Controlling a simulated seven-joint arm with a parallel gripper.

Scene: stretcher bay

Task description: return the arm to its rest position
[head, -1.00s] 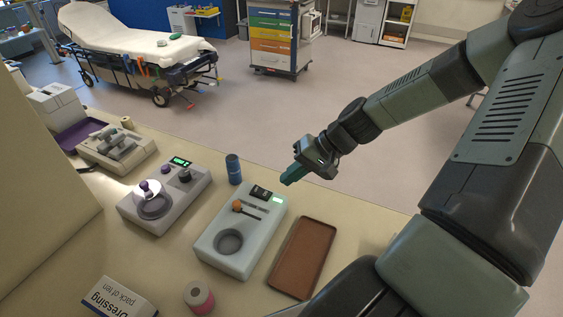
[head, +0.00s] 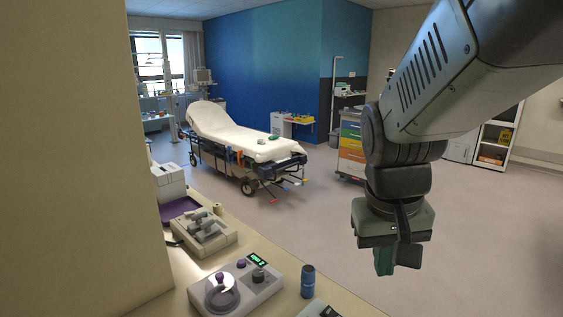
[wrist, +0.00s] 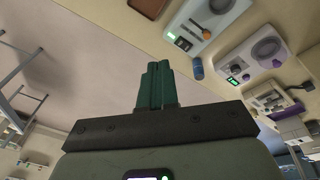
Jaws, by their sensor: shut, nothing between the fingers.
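My gripper (head: 396,262) hangs at the right of the head view, pointing down, with its green fingers together and nothing between them. It is in the air to the right of the counter devices, with floor behind it. In the wrist view its green fingers (wrist: 155,84) stand side by side in the middle, clear of everything. The rest of my arm reaches in from the upper right of the head view.
On the counter (head: 165,300) are a grey device with a round dish (head: 240,283), a blue cylinder (head: 308,281) and a beige device (head: 203,233). A brown tray (wrist: 148,7) shows in the wrist view. A stretcher (head: 245,145) and a coloured-drawer cart (head: 350,150) stand beyond open floor.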

